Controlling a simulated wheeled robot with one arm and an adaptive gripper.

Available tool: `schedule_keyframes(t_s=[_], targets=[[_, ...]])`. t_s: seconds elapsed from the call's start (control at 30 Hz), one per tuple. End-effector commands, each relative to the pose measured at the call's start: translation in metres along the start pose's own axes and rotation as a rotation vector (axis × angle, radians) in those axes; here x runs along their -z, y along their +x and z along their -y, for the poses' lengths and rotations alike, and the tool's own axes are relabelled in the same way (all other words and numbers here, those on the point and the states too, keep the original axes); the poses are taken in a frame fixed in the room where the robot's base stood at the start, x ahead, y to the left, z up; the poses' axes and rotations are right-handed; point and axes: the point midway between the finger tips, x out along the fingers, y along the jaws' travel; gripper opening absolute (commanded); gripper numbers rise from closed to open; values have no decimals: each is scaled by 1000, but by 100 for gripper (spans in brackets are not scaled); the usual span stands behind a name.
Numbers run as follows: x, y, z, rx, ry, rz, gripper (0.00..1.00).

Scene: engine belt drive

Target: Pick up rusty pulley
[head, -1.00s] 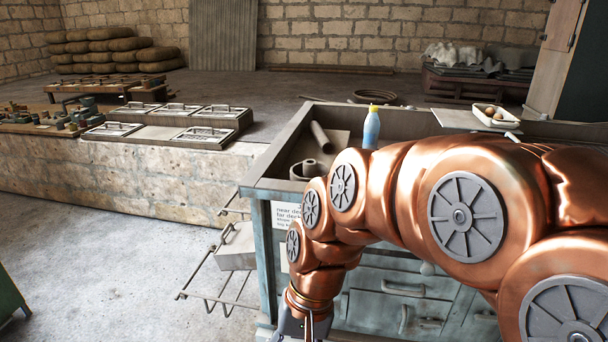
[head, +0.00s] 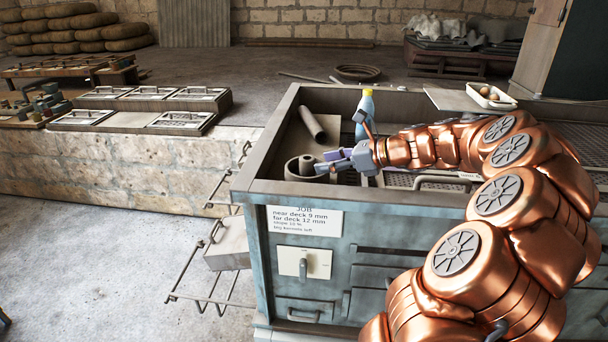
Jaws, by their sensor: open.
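A round grey-brown piece (head: 292,170) with a raised hub lies in the front left of the open workbench top, and looks like the pulley. At this size I cannot tell how rusty it is. My gripper (head: 324,162) reaches in from the right over the bench top, just right of the round piece. Its fingers are spread and hold nothing that I can see. They overlap the right side of the piece in the picture, so I cannot tell whether they touch it. The arm hides part of the bench top to the right.
A dark tube (head: 311,124) lies behind the round piece. A blue bottle with a yellow cap (head: 365,103) stands behind my wrist. The bench's raised rim (head: 262,150) surrounds the area. A white tray of eggs (head: 491,97) sits at the back right.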

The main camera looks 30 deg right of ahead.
Motion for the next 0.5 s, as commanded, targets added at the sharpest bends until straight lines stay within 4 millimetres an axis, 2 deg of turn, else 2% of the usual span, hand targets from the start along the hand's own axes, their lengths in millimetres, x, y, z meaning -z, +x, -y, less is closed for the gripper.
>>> schedule_keyframes(t_s=[0.13,0.5], targets=[[3,1,9,21,27,9,54],[5,26,12,26,27,6,54]])
